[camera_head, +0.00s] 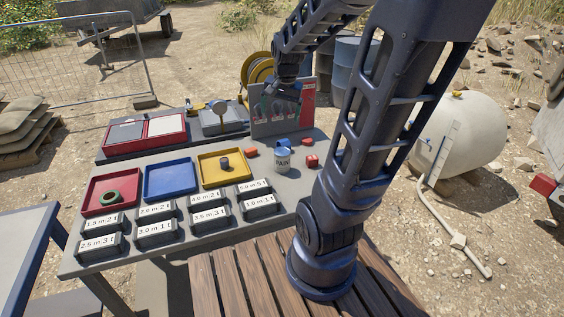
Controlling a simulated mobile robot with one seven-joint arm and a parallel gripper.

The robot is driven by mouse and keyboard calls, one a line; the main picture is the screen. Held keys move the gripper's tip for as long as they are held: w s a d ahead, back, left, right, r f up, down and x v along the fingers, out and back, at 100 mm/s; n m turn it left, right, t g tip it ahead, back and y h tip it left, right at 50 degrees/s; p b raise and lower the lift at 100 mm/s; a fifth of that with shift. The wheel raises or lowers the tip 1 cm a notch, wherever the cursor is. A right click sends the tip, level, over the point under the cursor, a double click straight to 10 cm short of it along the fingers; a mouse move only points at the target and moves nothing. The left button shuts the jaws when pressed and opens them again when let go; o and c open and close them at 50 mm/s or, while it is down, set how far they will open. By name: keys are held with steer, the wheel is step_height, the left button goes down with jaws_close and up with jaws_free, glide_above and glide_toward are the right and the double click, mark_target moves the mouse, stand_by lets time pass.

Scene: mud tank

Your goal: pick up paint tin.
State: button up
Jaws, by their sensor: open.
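My gripper (278,97) is above and behind the tin in the picture, in front of the tool board, apart from the tin. It is open, with nothing seen in it. Its fingertips are small and dark at this distance.
Red, blue and yellow trays (221,178) and several number-label blocks (155,232) fill the left and front. A tool board (308,117) stands behind.

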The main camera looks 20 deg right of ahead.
steer(key=w+d+f+m+g, duration=0.25)
steer(key=w+f+m, duration=0.35)
steer(key=w+f, duration=0.35)
steer(key=m, duration=0.4)
glide_above(280, 151)
step_height(280, 151, down, 11)
steer(key=shift+s+a, duration=0.15)
steer(key=shift+m, duration=0.3)
step_height(280, 151, down, 6)
steer(key=shift+r, duration=0.1)
steer(key=f, duration=0.2)
steer(key=d+f, duration=0.1)
steer(key=f, duration=0.1)
steer(key=shift+s+f, duration=0.15)
steer(key=shift+f, duration=0.5)
steer(key=shift+c, duration=0.4)
steer(key=c, duration=1.4)
